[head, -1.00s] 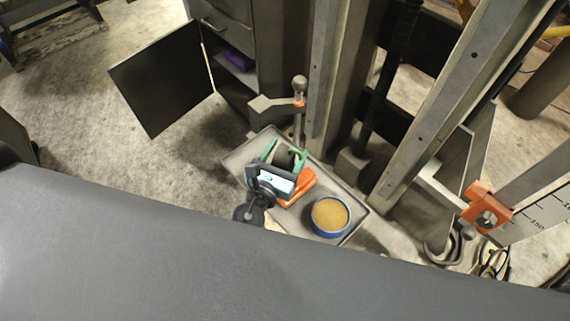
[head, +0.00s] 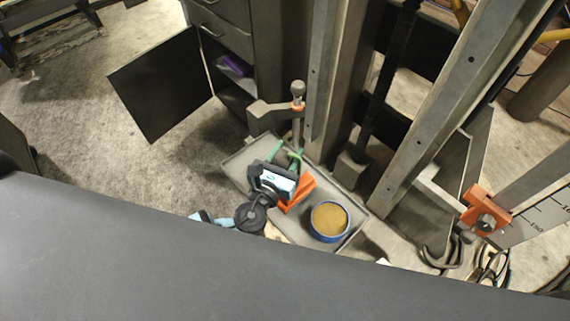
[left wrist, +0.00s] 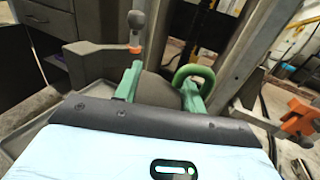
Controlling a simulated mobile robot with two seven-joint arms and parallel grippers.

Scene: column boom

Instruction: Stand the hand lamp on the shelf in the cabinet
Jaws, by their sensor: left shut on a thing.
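My left gripper (head: 287,156) reaches over the grey tray (head: 232,168), its green fingers pointing away from me. In the left wrist view the fingers (left wrist: 160,86) are shut on a dark grey rounded thing with a green ring beside it, which looks like the hand lamp (left wrist: 157,92). Its lower part is hidden by the gripper, and I cannot tell whether it touches the tray. The cabinet (head: 226,30) stands at the upper left with its door (head: 160,85) swung open. A shelf (head: 238,82) shows inside. My right gripper is not in view.
The tray also holds a blue-rimmed round tin (head: 329,220) and an orange piece (head: 299,194) partly behind my gripper. A post with a ball knob (head: 298,90) rises behind the tray. A purple thing (head: 236,64) lies in the cabinet. Steel column rails (head: 450,100) stand right.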

